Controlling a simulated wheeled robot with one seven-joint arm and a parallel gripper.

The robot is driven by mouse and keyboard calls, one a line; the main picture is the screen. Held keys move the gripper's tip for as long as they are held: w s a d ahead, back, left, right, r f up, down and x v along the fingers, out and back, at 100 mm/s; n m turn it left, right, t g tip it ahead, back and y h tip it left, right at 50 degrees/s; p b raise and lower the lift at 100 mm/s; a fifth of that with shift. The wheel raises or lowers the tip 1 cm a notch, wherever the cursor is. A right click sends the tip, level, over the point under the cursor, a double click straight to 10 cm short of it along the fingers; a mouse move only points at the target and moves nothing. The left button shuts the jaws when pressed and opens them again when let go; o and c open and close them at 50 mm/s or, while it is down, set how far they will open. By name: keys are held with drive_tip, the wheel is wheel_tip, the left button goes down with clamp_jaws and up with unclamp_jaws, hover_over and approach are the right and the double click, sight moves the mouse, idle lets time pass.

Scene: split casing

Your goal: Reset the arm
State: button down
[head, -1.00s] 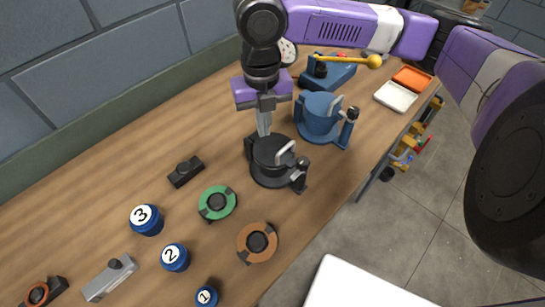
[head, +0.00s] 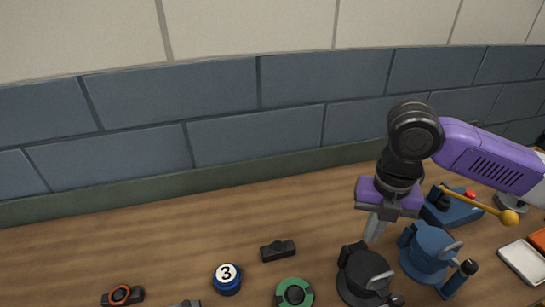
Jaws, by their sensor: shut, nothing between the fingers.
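My gripper (head: 372,236) points down above the bench at the right of the head view, on my purple and black arm. Its fingers are together with nothing between them. The fingertips are just above or behind the black round casing (head: 366,277); I cannot tell whether they touch it. A blue round casing (head: 430,250) with a handle stands to the right of the gripper.
On the wooden bench (head: 130,250) are a blue ball marked 3 (head: 227,279), a green ring part (head: 294,293), a small black block (head: 278,250) and a black part with an orange ring (head: 122,295). A blue device with a yellow-knobbed lever (head: 508,217) and a white tray (head: 523,262) are at right. A block wall (head: 250,140) stands behind.

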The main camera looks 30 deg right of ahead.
drive_tip(key=w+a+r+m+t+y, duration=0.25)
drive_tip(key=w+a+r+t, duration=0.2)
drive_tip(key=w, duration=0.35)
drive_tip(key=w+a+r+m+t+y, duration=0.1)
drive_tip(key=w+a+r+m+t, duration=0.4)
drive_tip(key=w, duration=0.3)
drive_tip(key=w+a+r+m+t+y, duration=0.1)
drive_tip(key=w+a+r+m+t, duration=0.1)
drive_tip(key=r+m+t, duration=0.6)
drive_tip(key=w+a+r+m+t+y, duration=0.1)
drive_tip(key=a+r+m+t+y, duration=0.2)
drive_tip(key=r, duration=0.9)
drive_tip(key=s+d+f+m+t+h, duration=0.1)
drive_tip(key=s+d+f+m+h, duration=0.2)
drive_tip(key=s+f+m+h, duration=1.05)
drive_tip(key=s+a+f+n+g+y, duration=0.2)
drive_tip(key=s+a+f+g+y, duration=0.1)
drive_tip(key=s+f, duration=0.7)
drive_tip(key=s+a+f+n+g+y, duration=0.3)
drive_tip(key=s+a+f, duration=0.1)
drive_tip(key=s+f, duration=0.7)
drive_tip(key=s, duration=0.3)
drive_tip(key=shift+a+g, duration=0.15)
drive_tip(key=shift+g, duration=0.2)
